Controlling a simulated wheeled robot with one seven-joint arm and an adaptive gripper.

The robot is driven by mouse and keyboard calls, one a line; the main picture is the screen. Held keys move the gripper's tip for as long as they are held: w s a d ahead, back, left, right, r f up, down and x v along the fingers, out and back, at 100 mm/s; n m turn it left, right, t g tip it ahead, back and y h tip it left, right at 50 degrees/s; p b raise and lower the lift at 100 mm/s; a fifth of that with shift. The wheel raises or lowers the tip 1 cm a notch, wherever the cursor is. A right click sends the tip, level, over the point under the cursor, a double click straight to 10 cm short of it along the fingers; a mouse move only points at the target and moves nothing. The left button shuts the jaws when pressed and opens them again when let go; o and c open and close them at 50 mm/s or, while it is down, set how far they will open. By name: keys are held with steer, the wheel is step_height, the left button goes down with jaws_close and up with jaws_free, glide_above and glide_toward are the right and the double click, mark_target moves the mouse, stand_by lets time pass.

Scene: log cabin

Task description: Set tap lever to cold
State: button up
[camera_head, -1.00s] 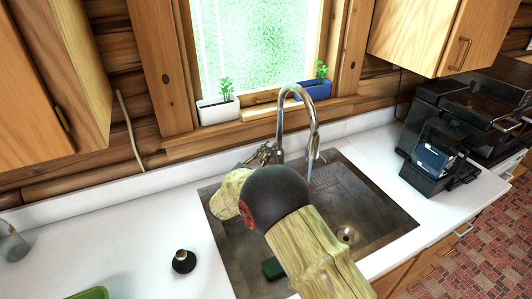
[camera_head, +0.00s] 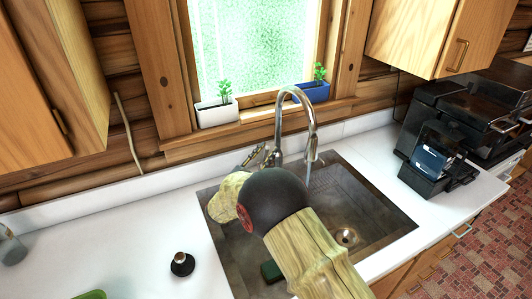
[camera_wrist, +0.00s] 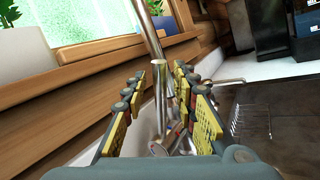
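The curved chrome tap (camera_head: 312,122) stands at the back of the sink. My gripper (camera_head: 256,156) is beside the tap's base, on its left, mostly hidden behind my own wrist in the head view. In the wrist view, my gripper (camera_wrist: 158,88) is open, its two yellow-padded fingers apart. The upright tap body (camera_wrist: 160,92) shows beyond and between the fingers. Shiny metal parts sit low between the fingers; I cannot tell for certain which is the lever, or whether a finger touches it. The lever is not clear in the head view.
The dark sink (camera_head: 380,212) lies below, with a dark green block (camera_head: 271,271) in it. A white planter (camera_head: 217,112) and a blue planter (camera_head: 314,92) stand on the sill. A black coffee machine (camera_head: 436,160) is at right.

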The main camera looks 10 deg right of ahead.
steer(key=v, duration=0.7)
steer(key=shift+a+f, duration=0.1)
steer(key=shift+a, duration=0.05)
